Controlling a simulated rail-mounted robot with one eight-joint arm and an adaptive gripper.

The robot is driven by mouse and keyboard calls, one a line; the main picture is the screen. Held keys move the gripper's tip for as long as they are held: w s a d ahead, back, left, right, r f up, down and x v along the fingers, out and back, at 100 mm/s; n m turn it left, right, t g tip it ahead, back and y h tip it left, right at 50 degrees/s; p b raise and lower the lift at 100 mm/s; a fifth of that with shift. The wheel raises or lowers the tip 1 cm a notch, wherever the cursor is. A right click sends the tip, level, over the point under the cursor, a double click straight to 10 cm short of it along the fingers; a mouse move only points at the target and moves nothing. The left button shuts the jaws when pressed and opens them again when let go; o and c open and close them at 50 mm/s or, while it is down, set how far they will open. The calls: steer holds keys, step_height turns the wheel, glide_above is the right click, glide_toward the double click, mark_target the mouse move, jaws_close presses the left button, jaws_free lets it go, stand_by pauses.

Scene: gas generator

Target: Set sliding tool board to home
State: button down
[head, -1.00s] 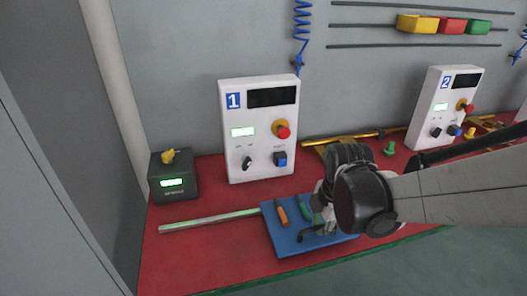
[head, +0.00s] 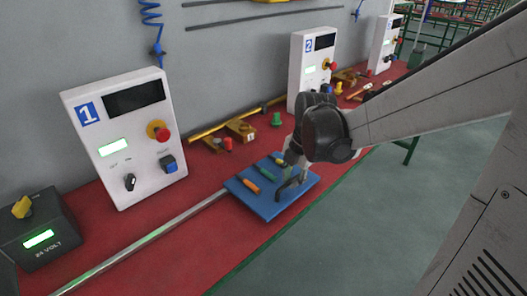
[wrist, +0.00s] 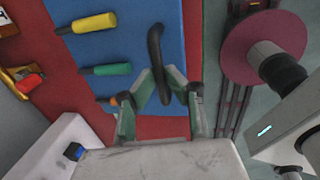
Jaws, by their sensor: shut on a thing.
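The sliding tool board (head: 262,207) is a blue plate on the red bench, at the right end of the visible metal rail (head: 165,229). It carries tools with orange, green and yellow handles, and a black curved handle (head: 292,190) near its right side. My gripper (head: 290,168) is over the board's right half. In the wrist view my gripper (wrist: 168,82) is shut on the black handle (wrist: 157,55), with the blue board (wrist: 125,48) behind it. The exact finger contact is partly hidden.
Panel 1 (head: 128,140) stands left of the board and panel 2 (head: 312,68) beyond it. A 24 volt box (head: 38,232) is at the left end of the bench. Brass parts (head: 238,130) and a green knob (head: 276,120) lie behind the board. Open floor is in front.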

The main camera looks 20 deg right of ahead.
steer(key=shift+d, duration=0.15)
steer(key=c, duration=1.8)
jaws_free()
steer(key=shift+w+d, duration=0.1)
steer(key=shift+d, duration=0.05)
steer(key=shift+o, duration=0.2)
steer(key=shift+r, duration=0.1)
step_height(320, 180, up, 12)
steer(key=s, duration=0.2)
steer(key=shift+d+f, duration=0.2)
steer(key=shift+d, duration=0.2)
steer(key=shift+s, duration=0.15)
steer(key=s+a+f+m+t+h, duration=0.1)
steer(key=s+a+m+t, duration=0.4)
steer(key=m, duration=1.7)
steer(key=s+a+f, duration=0.1)
steer(key=s+a, duration=0.2)
steer(key=s, duration=0.4)
steer(key=shift+a+m, duration=0.35)
steer(key=shift+m, duration=0.05)
